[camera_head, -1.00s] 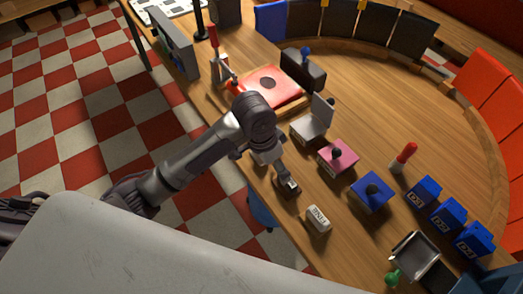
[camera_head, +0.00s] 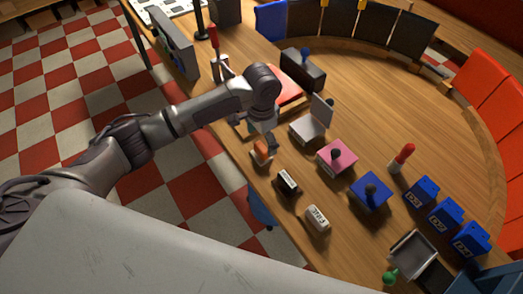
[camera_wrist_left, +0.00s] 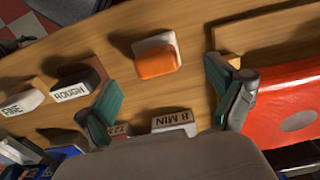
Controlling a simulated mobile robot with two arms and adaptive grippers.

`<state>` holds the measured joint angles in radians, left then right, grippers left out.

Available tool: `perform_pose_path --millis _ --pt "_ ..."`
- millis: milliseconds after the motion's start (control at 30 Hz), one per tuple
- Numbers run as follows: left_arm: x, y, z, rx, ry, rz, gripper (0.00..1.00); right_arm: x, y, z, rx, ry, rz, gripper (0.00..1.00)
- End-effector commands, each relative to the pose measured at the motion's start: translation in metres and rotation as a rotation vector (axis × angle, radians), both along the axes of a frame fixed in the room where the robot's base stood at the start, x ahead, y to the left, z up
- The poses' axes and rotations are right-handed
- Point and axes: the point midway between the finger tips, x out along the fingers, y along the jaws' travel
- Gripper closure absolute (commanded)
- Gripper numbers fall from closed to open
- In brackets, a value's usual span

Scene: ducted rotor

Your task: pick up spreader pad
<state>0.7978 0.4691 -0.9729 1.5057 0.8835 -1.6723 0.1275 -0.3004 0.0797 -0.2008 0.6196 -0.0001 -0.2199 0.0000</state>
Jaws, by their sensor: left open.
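An orange-and-white block (camera_head: 262,153), which looks like the spreader pad, lies on the wooden table near its left edge. In the left wrist view this block (camera_wrist_left: 156,57) shows its orange face and pale back, ahead of the fingertips and roughly between their lines. My left gripper (camera_head: 270,140) is over the table beside the block, open and empty. In the wrist view its teal fingertips (camera_wrist_left: 160,95) are wide apart, and neither visibly touches the block. My right gripper is not in view.
A block marked ROUGH (camera_head: 287,182) and a white block marked FINE (camera_head: 317,218) lie nearer along the edge. A pink box (camera_head: 337,158) and a blue box (camera_head: 371,193) stand to the right. A red panel (camera_wrist_left: 290,112) lies right of the gripper in the wrist view.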

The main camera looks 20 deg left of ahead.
Motion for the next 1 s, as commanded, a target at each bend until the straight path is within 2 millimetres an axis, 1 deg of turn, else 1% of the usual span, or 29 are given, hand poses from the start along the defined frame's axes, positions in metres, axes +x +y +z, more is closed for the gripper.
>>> perform_pose_path --millis 67,233,300,400,500,667,700,767,1000 --pt "-0.001 0.0 -0.004 0.0 0.002 -0.001 0.06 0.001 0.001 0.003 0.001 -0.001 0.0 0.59" --pt "-0.005 -0.001 -0.027 0.001 0.004 0.0 0.06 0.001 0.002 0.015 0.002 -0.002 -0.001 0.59" --pt "-0.005 -0.001 -0.039 0.001 0.003 0.001 0.06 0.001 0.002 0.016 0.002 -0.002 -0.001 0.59" --pt "-0.005 -0.001 -0.049 0.0 0.002 0.0 0.06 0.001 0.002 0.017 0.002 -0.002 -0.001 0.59" --pt "-0.004 -0.001 -0.053 0.0 0.0 -0.002 0.06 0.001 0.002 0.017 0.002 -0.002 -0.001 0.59" --pt "-0.004 -0.001 -0.053 0.0 0.0 -0.002 0.06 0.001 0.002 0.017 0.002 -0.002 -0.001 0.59" --pt "-0.004 -0.001 -0.053 0.0 0.0 -0.002 0.1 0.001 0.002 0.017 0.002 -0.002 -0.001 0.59" --pt "-0.004 -0.001 -0.053 0.0 0.0 -0.001 0.2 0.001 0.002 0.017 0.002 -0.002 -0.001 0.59" --pt "-0.004 -0.001 -0.053 0.0 0.0 -0.001 0.6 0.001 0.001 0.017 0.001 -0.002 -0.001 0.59"
